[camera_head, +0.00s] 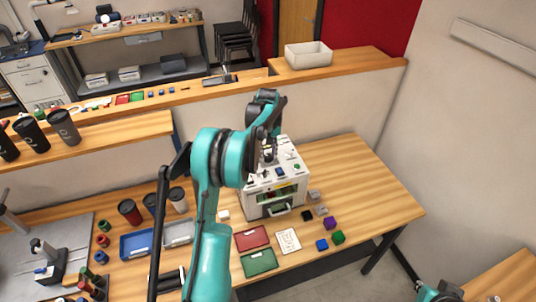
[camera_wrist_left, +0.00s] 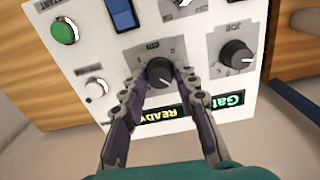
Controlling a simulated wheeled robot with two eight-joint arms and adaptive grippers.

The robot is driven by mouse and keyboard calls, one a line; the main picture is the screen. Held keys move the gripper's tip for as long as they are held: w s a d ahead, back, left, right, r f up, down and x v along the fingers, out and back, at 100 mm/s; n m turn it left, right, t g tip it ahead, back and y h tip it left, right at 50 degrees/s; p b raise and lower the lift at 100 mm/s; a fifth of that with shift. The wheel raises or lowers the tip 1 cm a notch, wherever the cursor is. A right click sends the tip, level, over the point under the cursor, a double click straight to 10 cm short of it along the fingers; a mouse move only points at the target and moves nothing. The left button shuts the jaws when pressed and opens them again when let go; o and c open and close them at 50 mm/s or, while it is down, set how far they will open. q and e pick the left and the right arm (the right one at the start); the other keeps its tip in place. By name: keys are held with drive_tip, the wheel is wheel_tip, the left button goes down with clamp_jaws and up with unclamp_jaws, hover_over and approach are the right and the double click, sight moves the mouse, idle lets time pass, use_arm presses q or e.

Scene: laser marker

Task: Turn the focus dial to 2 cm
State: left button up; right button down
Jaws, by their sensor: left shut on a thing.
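The white laser marker (camera_head: 262,205) stands on the wooden table, with its controls on the upper panel. In the left wrist view, a black dial (camera_wrist_left: 160,72) with a white pointer line sits on a grey plate, upside down to me; its scale is too small to read. My left gripper (camera_wrist_left: 158,78) has one finger on each side of this dial and is shut on it. In the head view the left gripper (camera_head: 268,155) reaches down over the marker's panel and hides the dial. My right gripper (camera_head: 440,292) shows only partly at the lower right edge; its jaws are unclear.
A second black dial (camera_wrist_left: 236,57) sits right of the gripped one, with a green button (camera_wrist_left: 64,30) and a white knob (camera_wrist_left: 96,88) to the left. Red (camera_head: 252,238) and green (camera_head: 259,262) trays and small colored blocks lie before the marker. The table's right side is clear.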

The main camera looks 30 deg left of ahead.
sight(268, 155)
use_arm(q)
drive_tip(key=shift+n, duration=0.3)
drive_tip(key=o, duration=1.2)
drive_tip(key=shift+c, duration=0.2)
wheel_tip(268, 155, up, 12)
